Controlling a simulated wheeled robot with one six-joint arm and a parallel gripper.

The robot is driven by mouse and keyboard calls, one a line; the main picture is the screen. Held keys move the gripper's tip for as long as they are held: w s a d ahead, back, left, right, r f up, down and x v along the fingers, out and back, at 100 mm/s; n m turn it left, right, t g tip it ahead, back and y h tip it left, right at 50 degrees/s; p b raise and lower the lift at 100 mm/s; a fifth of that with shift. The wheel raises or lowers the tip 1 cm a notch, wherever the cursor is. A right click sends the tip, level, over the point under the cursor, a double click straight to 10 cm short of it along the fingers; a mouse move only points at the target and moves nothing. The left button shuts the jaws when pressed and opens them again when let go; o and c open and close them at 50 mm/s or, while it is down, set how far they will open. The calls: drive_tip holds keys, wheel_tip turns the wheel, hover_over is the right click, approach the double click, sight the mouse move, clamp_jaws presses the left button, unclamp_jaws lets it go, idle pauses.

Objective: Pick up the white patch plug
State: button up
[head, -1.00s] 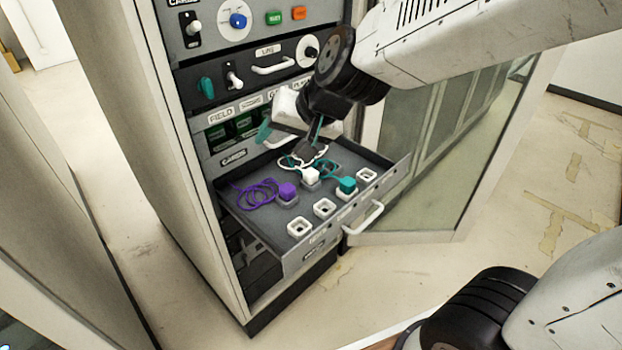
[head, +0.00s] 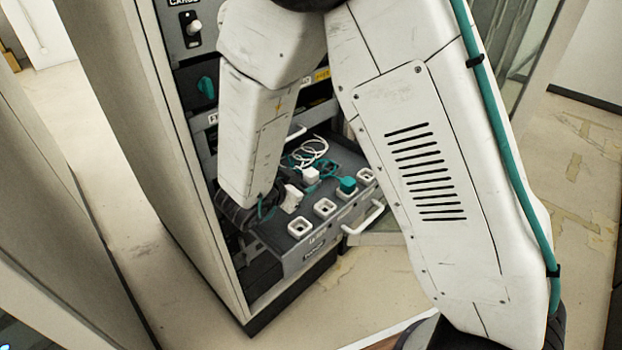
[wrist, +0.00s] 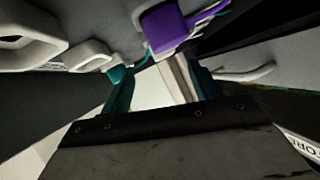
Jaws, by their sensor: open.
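The white patch plug (head: 310,176) stands upright in the open drawer in the head view, with its white cable (head: 312,152) looped behind it. The teal plug (head: 347,185) stands to its right. My gripper (wrist: 158,70) is low at the drawer's left side, left of the white plug and apart from it; my arm hides most of it in the head view. In the wrist view its teal fingers are apart, and the purple plug (wrist: 165,28) is close ahead of them. I cannot make out the white plug in the wrist view.
White empty sockets (head: 325,207) line the drawer front (head: 318,240); others show in the wrist view (wrist: 88,55). A white drawer handle (head: 364,218) sticks out at the right. The rack cabinet's side panel (head: 170,170) stands left of the drawer. My arm covers much of the rack.

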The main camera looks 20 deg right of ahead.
sight(309, 174)
drive_tip(key=x, duration=0.6)
drive_tip(key=shift+w+r, duration=0.15)
drive_tip(key=shift+w, duration=0.15)
drive_tip(key=c, duration=1.1)
